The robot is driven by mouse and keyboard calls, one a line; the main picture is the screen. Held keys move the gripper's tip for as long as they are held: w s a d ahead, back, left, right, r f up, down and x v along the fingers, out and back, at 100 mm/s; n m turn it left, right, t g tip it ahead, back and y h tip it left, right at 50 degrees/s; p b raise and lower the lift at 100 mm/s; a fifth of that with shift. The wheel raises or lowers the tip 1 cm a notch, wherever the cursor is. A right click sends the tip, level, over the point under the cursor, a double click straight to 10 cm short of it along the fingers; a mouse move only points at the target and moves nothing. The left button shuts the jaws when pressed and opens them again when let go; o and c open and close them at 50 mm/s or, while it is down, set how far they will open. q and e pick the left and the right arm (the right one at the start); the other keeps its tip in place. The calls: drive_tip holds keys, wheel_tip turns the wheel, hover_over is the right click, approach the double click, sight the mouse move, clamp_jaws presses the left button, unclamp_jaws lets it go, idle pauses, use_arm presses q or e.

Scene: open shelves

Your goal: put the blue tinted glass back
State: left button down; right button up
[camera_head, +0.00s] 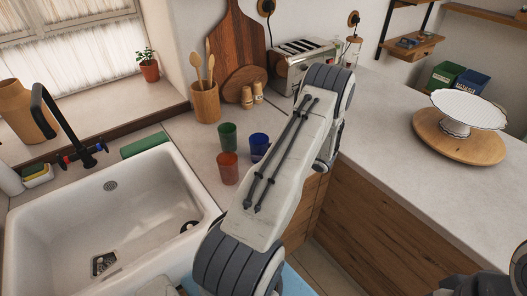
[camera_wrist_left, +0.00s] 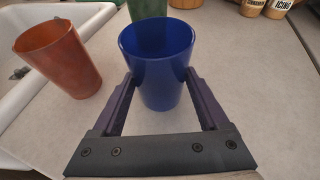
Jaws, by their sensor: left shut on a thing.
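The blue tinted glass (camera_head: 259,145) stands upright at the counter, partly hidden behind my left arm in the head view. In the left wrist view the blue glass (camera_wrist_left: 157,65) sits between the two fingers of my left gripper (camera_wrist_left: 158,82), which is shut on its sides. I cannot tell whether its base touches the counter. A red-orange glass (camera_head: 228,168) stands to its left, also in the wrist view (camera_wrist_left: 62,62). A green glass (camera_head: 228,136) stands behind, partly hidden in the wrist view (camera_wrist_left: 147,9). My right gripper is not in view.
A white sink (camera_head: 190,180) lies left of the glasses. A utensil pot (camera_head: 206,103), wooden boards (camera_head: 236,45), two shakers (camera_head: 252,94) and a toaster (camera_head: 290,65) stand behind. The right counter holds a white cake stand (camera_head: 466,108) on a round board (camera_head: 425,125); its front is clear.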

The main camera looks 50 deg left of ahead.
use_arm(q)
drive_tip(key=shift+f, duration=0.15)
unclamp_jaws()
drive_tip(key=shift+r, duration=0.2)
drive_tip(key=shift+w+d, duration=0.1)
drive_tip(key=shift+d, duration=0.2)
drive_tip(key=b+v, duration=0.2)
drive_tip(key=v, duration=0.8)
drive_tip(key=shift+d+r+b, duration=0.15)
drive_tip(key=shift+d+b, duration=0.15)
drive_tip(key=shift+b, duration=0.1)
drive_tip(key=s+d+r+n+h, duration=0.1)
drive_tip(key=d+r+h, duration=0.15)
drive_tip(key=d, duration=0.35)
drive_tip(key=s+d+r+n+h, duration=0.1)
drive_tip(key=s+d+r+n, duration=0.15)
drive_tip(key=d, duration=0.25)
drive_tip(key=s+d+r+n+t+h, duration=0.1)
drive_tip(key=s+d+r+n+h, duration=0.1)
drive_tip(key=s+d+h, duration=0.3)
drive_tip(key=s+d+r+n+t+h, duration=0.2)
drive_tip(key=s+d+r+h, duration=0.2)
drive_tip(key=s+d, duration=1)
drive_tip(key=d+h, duration=0.1)
drive_tip(key=d, duration=0.6)
drive_tip(key=shift+h, duration=0.35)
